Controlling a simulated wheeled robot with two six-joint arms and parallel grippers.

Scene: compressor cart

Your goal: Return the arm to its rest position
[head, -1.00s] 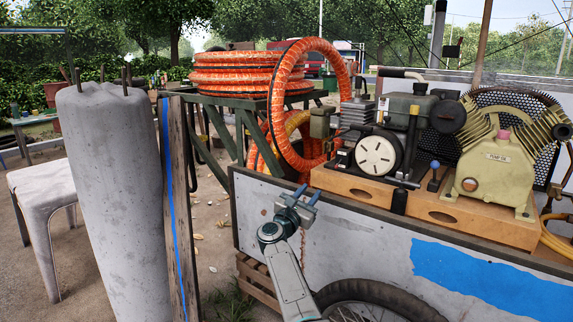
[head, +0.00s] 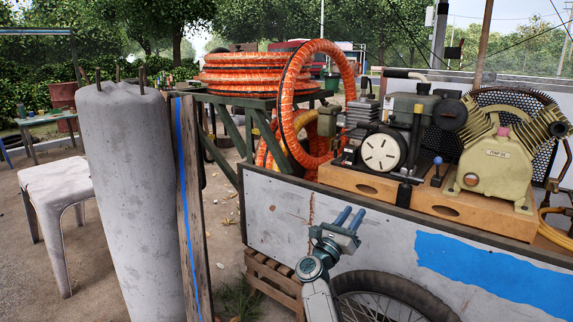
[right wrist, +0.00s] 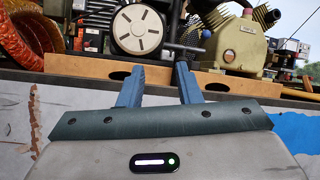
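My right gripper (head: 350,220) is in front of the cart's grey side panel (head: 275,205), below the wooden board that carries the machines. Its two blue fingers stand apart with nothing between them. In the right wrist view the gripper (right wrist: 158,82) also shows spread, empty fingers, with the wooden board (right wrist: 85,65) and the engine's round white cover (right wrist: 137,29) beyond them. My left gripper is not in the head view.
The engine (head: 383,150) and the cream pump (head: 493,172) stand on the cart. Orange hose coils (head: 250,75) lie on a green stand. A wheel (head: 385,285) is below my right gripper. A concrete pillar (head: 130,190) and white chair (head: 58,185) stand left.

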